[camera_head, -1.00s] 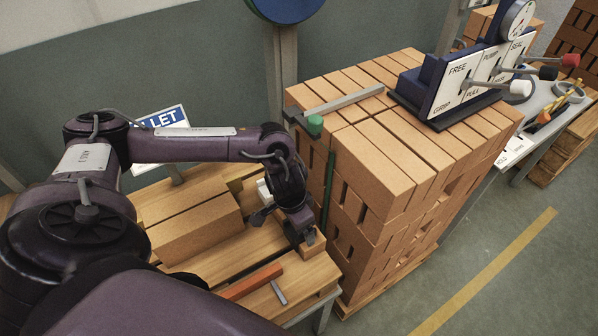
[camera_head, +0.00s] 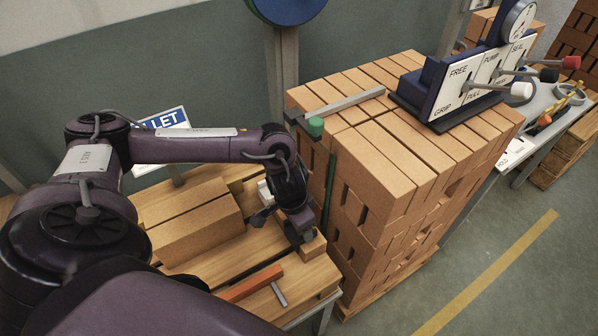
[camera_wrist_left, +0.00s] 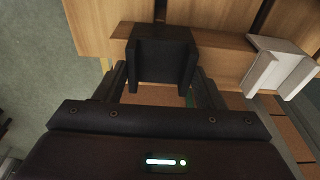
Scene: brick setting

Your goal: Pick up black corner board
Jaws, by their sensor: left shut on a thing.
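The black corner board (camera_wrist_left: 160,58) is a dark angled piece between the fingers of my left gripper (camera_wrist_left: 163,88) in the left wrist view. The fingers are shut on it, one at each side. In the head view my left gripper (camera_head: 299,238) points down over the front right of the wooden table, near a small brick-coloured block (camera_head: 313,246). There I cannot clearly tell the board from the dark gripper. A white corner board (camera_wrist_left: 279,66) is apart from it on the right; it also shows in the head view (camera_head: 265,191). My right gripper is not in view.
A tall brick stack (camera_head: 375,170) stands close right of my left gripper, with a green-ended bar (camera_head: 316,127) on top. Large brown blocks (camera_head: 195,225) lie left. An orange-brown bar (camera_head: 252,283) and grey strip (camera_head: 279,294) lie in front.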

